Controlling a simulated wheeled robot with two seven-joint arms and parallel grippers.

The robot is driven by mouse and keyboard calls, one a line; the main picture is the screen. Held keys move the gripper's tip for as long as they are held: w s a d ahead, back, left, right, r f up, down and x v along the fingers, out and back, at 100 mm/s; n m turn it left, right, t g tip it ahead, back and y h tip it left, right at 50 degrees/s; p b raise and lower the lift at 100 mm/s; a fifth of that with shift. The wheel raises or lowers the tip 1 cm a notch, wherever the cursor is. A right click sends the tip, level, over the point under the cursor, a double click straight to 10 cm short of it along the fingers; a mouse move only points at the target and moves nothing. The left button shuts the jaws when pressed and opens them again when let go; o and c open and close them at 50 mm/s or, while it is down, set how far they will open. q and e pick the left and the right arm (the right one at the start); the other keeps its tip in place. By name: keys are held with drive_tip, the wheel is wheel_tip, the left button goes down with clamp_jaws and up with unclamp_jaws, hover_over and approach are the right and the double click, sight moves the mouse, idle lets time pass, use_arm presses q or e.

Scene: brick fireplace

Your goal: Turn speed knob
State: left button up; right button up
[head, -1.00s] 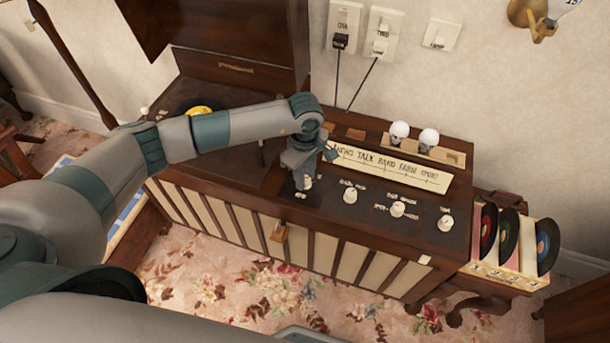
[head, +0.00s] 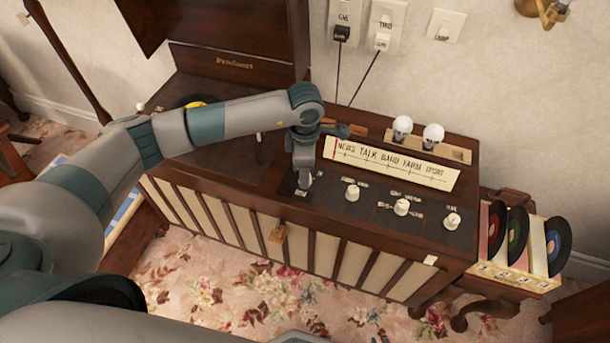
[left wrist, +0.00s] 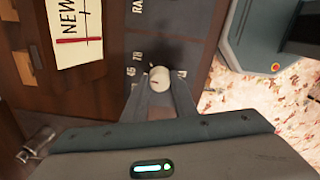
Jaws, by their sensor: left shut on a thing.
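The speed knob (left wrist: 160,77) is a small cream-coloured round knob with a short dark mark. Labels including 45 and 78 stand around it on the dark panel. My left gripper (left wrist: 161,86) is shut on the knob, with one finger at each side of it. In the head view my left gripper (head: 304,181) points down at the leftmost knob position on the radio cabinet's panel (head: 335,222) and mostly hides the knob. My right gripper is in neither view.
Other cream knobs, including a middle knob (head: 351,193) and a right knob (head: 452,221), stand right of the gripper. Behind are the paper dial (head: 390,163) and two bulbs (head: 417,132). The record player's raised lid (head: 230,75) stands at the left. Records (head: 518,238) stand at the right.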

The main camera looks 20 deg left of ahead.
use_arm(q)
drive_tip(key=shift+n+b, duration=0.3)
drive_tip(key=shift+n, duration=0.7)
use_arm(e)
drive_tip(key=shift+s+d+f+g, duration=0.35)
drive_tip(key=shift+d+f+g, duration=0.05)
drive_tip(key=shift+d+f, duration=0.05)
use_arm(q)
drive_tip(key=o, duration=1)
drive_tip(key=shift+o, duration=0.2)
drive_tip(key=shift+r, duration=0.1)
drive_tip(key=shift+r, duration=0.45)
wheel_tip(320, 180, up, 16)
drive_tip(key=b, duration=0.2)
drive_tip(key=shift+r, duration=0.2)
use_arm(e)
drive_tip(key=shift+s+d+f+g+h, duration=0.2)
drive_tip(key=shift+s+d+f+g, duration=0.25)
drive_tip(key=shift+s+d, duration=0.15)
drive_tip(key=shift+s+d+f+g+h, duration=0.2)
drive_tip(key=shift+s+d+f+g, duration=0.3)
drive_tip(key=shift+d, duration=0.15)
